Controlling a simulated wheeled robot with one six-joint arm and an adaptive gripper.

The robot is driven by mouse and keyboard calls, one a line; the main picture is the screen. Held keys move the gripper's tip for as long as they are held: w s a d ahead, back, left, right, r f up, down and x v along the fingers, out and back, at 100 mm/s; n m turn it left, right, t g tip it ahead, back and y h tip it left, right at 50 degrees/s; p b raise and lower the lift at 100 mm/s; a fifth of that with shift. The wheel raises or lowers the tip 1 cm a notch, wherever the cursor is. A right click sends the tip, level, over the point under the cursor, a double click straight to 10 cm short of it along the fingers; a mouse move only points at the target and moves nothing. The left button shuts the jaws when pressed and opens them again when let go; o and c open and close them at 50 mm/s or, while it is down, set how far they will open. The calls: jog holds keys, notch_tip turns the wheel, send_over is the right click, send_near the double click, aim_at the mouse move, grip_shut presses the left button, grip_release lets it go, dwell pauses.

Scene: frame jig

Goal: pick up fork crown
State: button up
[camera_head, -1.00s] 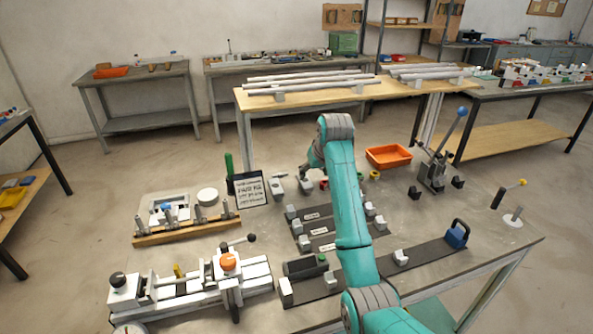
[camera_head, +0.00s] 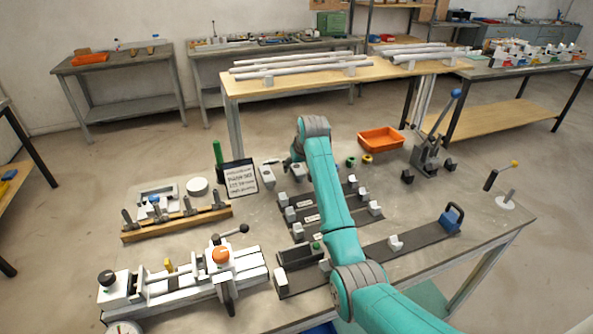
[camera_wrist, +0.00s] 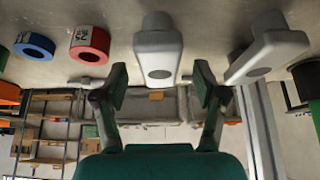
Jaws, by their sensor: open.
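Two grey metal pieces with a rounded end and a hole, which look like fork crowns, stand on the bench behind the dark fixture plates. The right one (camera_head: 298,171) is partly hidden by my arm; the left one (camera_head: 267,176) stands beside it. In the wrist view, which looks upside down, one fork crown (camera_wrist: 158,52) is in line with the gap between my fingers, and the second fork crown (camera_wrist: 267,48) is to the right, outside them. My gripper (camera_wrist: 161,86) is open and empty, with a finger on each side of the gap. In the head view my gripper (camera_head: 289,164) is small and partly hidden.
A red ring (camera_wrist: 90,45) and a blue ring (camera_wrist: 35,45) lie beside the crowns. An orange bin (camera_head: 381,139) and lever press (camera_head: 428,155) are to the right. Fixture plates lie in front.

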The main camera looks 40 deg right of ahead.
jog(key=shift+x, duration=1.05)
grip_shut()
jog(key=shift+r, duration=0.15)
